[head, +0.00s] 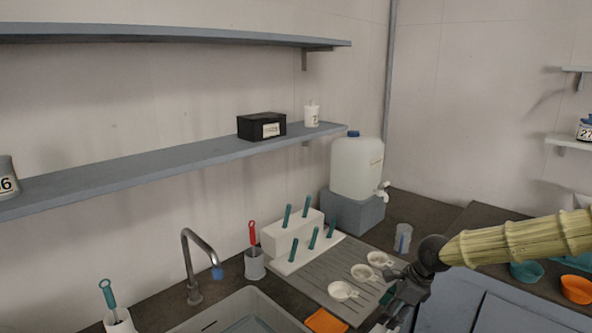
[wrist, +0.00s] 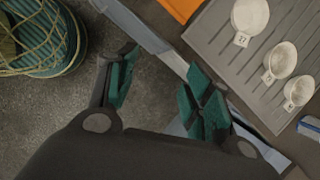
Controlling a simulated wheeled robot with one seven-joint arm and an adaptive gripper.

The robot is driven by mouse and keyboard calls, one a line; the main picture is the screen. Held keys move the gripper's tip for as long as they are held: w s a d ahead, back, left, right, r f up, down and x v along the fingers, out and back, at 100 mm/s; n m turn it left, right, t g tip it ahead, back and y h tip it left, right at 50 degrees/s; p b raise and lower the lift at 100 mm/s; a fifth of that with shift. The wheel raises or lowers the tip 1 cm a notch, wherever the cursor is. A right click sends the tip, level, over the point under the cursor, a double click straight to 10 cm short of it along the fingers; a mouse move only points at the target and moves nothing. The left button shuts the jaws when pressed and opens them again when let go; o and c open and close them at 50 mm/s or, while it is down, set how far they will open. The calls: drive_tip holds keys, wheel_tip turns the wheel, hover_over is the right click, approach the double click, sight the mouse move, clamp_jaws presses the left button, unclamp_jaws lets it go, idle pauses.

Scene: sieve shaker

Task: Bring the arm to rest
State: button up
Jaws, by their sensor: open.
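My gripper (head: 398,300) is at the lower right of the head view, just in front of the counter and the grey draining board (head: 318,290). My arm in its pale yellow ribbed sleeve reaches in from the right. In the wrist view my gripper (wrist: 162,88) has its two green-padded fingers wide apart. Nothing is between them; the floor and the counter's front edge show beyond.
Three white handled cups (head: 343,291) lie on the draining board, beside a white rack (head: 292,238) with teal-handled tools. A sink (head: 245,307), a tap (head: 190,262) and a white jug (head: 357,167) are close by. A corded teal bin (wrist: 42,38) stands left in the wrist view.

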drive_tip(key=s+f+n+g+h, duration=0.1)
drive_tip(key=s+f+n+h, duration=0.15)
drive_tip(key=s+f, duration=0.45)
drive_tip(key=s+f+n+h, duration=0.2)
drive_tip(key=s+f+n, duration=0.15)
drive_tip(key=f, duration=0.65)
drive_tip(key=s+a+f+n, duration=0.1)
drive_tip(key=s+f+n, duration=0.3)
drive_tip(key=s, duration=0.5)
drive_tip(key=s+f+n, duration=0.3)
drive_tip(key=s+n, duration=0.3)
drive_tip(key=s, duration=0.4)
drive_tip(key=s+a+f+n, duration=0.1)
drive_tip(key=s+f+n, duration=0.3)
drive_tip(key=s, duration=0.5)
drive_tip(key=shift+s+a+f+n+g, duration=0.3)
drive_tip(key=shift+a+f+n, duration=0.05)
drive_tip(key=shift+n, duration=0.35)
drive_tip(key=shift+y, duration=0.25)
